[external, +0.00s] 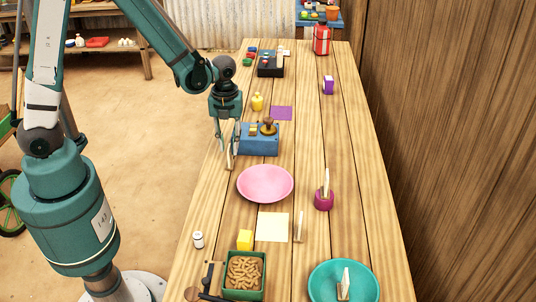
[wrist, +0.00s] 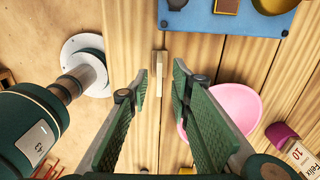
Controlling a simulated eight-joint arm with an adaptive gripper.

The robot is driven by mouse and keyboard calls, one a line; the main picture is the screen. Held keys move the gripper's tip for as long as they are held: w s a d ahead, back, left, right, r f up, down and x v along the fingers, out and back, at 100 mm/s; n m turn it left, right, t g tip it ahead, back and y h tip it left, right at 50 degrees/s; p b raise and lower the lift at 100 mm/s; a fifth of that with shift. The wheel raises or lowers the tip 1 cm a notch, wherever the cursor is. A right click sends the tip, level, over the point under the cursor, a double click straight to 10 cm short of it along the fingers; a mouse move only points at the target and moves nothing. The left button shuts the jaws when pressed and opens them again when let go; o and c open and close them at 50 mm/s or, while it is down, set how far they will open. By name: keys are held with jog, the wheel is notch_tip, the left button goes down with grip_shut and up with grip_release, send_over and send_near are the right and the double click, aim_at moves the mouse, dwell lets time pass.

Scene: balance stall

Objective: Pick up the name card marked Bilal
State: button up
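My gripper (wrist: 160,84) is open, pointing down over the left part of the table by the blue box. In the wrist view, a narrow wooden card (wrist: 159,72) stands edge-on just beyond the gap between my fingertips, apart from both. In the external view, this card (external: 229,159) shows at my fingertips, partly hidden by them. Its writing is not visible. Another card (wrist: 302,156), reading Felix and 10, stands at the magenta holder (wrist: 282,134). Other cards stand on the teal plate (external: 318,293) and beside the cream sheet (external: 273,227). I cannot read the name Bilal anywhere.
The blue box (external: 259,139) with a brown knob stands close right of my gripper. A pink plate (external: 265,184) lies nearer the camera.

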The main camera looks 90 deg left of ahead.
aim_at(230, 157)
jog(key=shift+f, duration=1.4)
grip_shut()
